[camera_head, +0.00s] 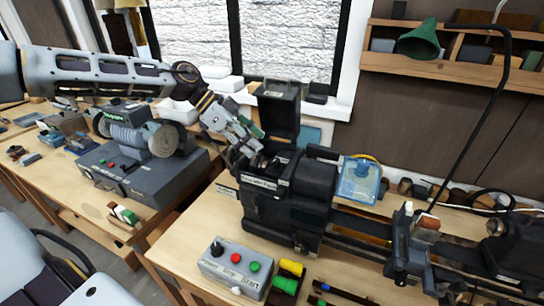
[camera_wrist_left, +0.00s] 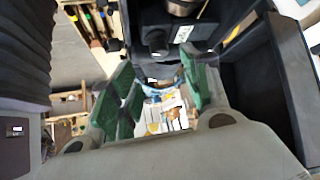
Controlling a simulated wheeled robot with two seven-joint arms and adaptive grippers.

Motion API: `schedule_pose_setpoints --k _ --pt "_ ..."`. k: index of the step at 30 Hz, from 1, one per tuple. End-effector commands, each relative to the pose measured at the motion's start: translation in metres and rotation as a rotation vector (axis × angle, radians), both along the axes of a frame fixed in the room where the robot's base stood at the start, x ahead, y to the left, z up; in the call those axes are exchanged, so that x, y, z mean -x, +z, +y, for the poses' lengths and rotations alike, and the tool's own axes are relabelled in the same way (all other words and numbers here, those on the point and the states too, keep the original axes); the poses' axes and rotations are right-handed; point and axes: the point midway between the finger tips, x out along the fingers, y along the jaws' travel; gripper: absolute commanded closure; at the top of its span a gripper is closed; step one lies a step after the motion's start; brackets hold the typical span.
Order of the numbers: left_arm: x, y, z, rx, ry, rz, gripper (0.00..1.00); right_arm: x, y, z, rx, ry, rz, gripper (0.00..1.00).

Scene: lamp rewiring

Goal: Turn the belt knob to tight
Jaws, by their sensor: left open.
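The dark lathe headstock (camera_head: 285,205) stands on the wooden bench, its cover (camera_head: 279,108) raised upright. My left gripper (camera_head: 248,146) comes in from the upper left and is just above the headstock's opening, by the raised cover. In the left wrist view its green-padded fingers (camera_wrist_left: 160,92) are apart, with nothing held between them. A dark round-ended part (camera_wrist_left: 156,40) on the machine shows beyond the fingers; I cannot tell whether it is the belt knob. In the head view the knob cannot be made out, as the gripper and housing cover that area. My right gripper is not in view.
A control box (camera_head: 235,266) with a black knob and coloured buttons sits in front of the headstock. The lathe bed runs right. A grinder (camera_head: 140,165) stands on the left bench. A green lamp shade (camera_head: 419,40) hangs at upper right. The raised cover stands close to my left gripper.

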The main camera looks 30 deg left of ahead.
Motion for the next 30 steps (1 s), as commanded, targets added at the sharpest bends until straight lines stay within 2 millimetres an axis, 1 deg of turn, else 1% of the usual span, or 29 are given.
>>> schedule_pose_setpoints --k 30 --pt "-0.017 -0.043 -0.040 -0.001 -0.001 0.001 0.53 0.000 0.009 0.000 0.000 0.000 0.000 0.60"
